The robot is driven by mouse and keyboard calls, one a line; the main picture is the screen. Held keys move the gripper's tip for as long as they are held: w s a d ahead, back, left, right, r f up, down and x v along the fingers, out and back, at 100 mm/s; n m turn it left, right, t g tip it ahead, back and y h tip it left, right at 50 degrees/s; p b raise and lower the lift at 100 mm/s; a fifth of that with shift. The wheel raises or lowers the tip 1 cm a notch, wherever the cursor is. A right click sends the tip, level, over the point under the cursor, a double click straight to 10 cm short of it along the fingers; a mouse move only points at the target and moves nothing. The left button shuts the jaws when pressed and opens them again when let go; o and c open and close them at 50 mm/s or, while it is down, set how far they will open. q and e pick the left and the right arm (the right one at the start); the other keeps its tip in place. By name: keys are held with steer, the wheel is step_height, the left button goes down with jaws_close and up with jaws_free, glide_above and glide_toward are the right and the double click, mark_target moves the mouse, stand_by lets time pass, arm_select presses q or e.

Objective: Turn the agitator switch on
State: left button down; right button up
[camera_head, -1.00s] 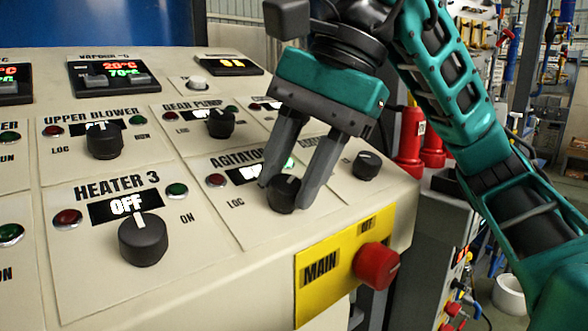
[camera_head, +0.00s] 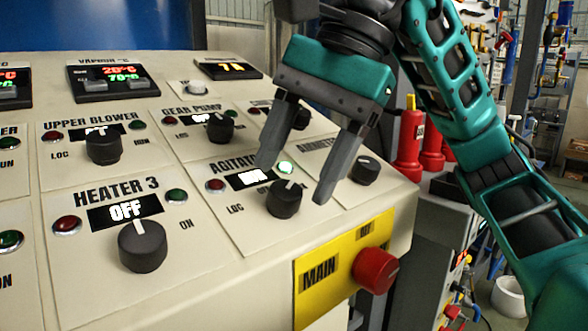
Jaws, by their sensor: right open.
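The agitator switch is a black round knob (camera_head: 285,199) on the sloped panel, under the label AGITATOR. Its white pointer mark leans up and to the right. The small display (camera_head: 249,178) above it is lit, but its text is too blurred to read. The green lamp (camera_head: 285,167) to the right of the display glows bright; the red lamp (camera_head: 215,186) on the left looks dark. My right gripper (camera_head: 293,183) is open and empty, its two fingers above and to either side of the knob, apart from it. My left gripper is not in view.
The HEATER 3 knob (camera_head: 142,245) is to the left, its display reading OFF. The gear pump knob (camera_head: 220,128) and ammeter knob (camera_head: 365,170) are close by. A red main switch (camera_head: 375,270) on a yellow plate (camera_head: 322,275) juts from the panel's front edge.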

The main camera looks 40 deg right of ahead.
steer(key=p+v, duration=0.5)
steer(key=v, duration=0.6)
steer(key=shift+d, duration=0.1)
